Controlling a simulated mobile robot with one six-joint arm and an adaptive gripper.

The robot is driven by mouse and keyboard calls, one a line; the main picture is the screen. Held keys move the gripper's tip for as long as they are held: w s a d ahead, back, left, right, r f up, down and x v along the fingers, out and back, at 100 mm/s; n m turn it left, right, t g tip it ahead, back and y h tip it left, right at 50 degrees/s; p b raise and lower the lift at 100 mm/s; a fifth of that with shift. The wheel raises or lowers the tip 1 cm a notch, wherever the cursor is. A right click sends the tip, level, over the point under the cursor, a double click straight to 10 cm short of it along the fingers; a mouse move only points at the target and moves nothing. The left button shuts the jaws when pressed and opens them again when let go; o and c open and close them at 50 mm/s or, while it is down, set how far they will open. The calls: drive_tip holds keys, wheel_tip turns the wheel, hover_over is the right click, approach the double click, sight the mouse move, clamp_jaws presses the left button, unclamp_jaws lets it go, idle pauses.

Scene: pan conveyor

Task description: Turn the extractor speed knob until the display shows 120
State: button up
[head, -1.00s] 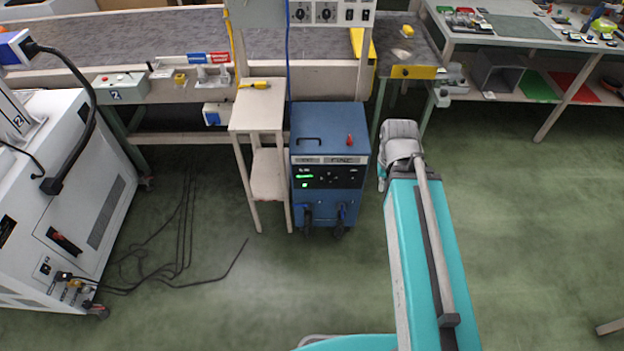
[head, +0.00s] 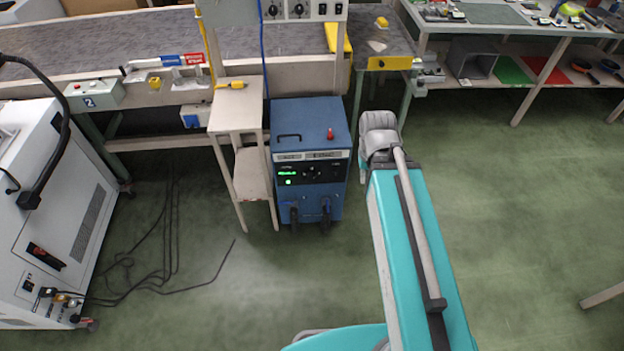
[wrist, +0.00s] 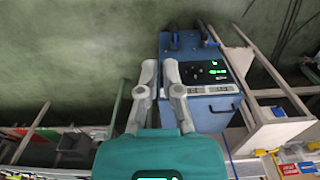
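A blue floor unit (head: 312,118) stands below the bench, with a black front panel, a small lit green display (head: 287,173) and a dark round knob (head: 312,173). The digits are too small to read, and no label tells me whether this is the extractor knob. In the wrist view the blue unit (wrist: 208,112) appears upside down, with its green display (wrist: 218,72) right of my fingers. My gripper (wrist: 160,66) has two grey fingers with a narrow gap between them. It is empty and apart from the panel. In the head view the fingers are hidden behind my wrist.
A narrow white stand (head: 236,118) is directly left of the blue unit. A white machine (head: 50,230) stands at left, with black cables (head: 165,250) on the floor. A conveyor (head: 130,38) runs behind. A panel with knobs (head: 302,10) is above.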

drive_tip(key=o, duration=0.4)
drive_tip(key=shift+w+d+f+b, duration=0.1)
drive_tip(key=shift+w+f+b, duration=0.05)
drive_tip(key=shift+f+b, duration=0.3)
drive_tip(key=o, duration=0.6)
drive_tip(key=f+b, duration=0.2)
drive_tip(key=w+f+n+t+h+b, duration=0.1)
drive_tip(key=shift+w+d+f, duration=0.1)
drive_tip(key=shift+d+f, duration=0.1)
drive_tip(key=shift+d, duration=0.15)
drive_tip(key=w+d+f+n+t+h+b, duration=0.25)
drive_tip(key=w+f+n+b, duration=0.25)
drive_tip(key=f+b, duration=0.5)
drive_tip(key=n+t+y+b, duration=0.4)
drive_tip(key=n+t+b, duration=1.1)
drive_tip(key=n+b, duration=2.2)
approach(312, 178)
drive_tip(key=s+m+b, duration=0.4)
drive_tip(key=m+b, duration=0.3)
drive_tip(key=shift+w+d+n+g+y, duration=0.1)
drive_tip(key=shift+w+n+g+y, duration=0.1)
drive_tip(key=shift+n+g+y, duration=0.1)
drive_tip(key=shift+w+r, duration=0.1)
drive_tip(key=shift+w, duration=0.05)
drive_tip(key=shift+w+a, duration=0.1)
drive_tip(key=shift+w, duration=3.3)
drive_tip(key=shift+w+a, duration=0.15)
drive_tip(key=shift+w, duration=3.25)
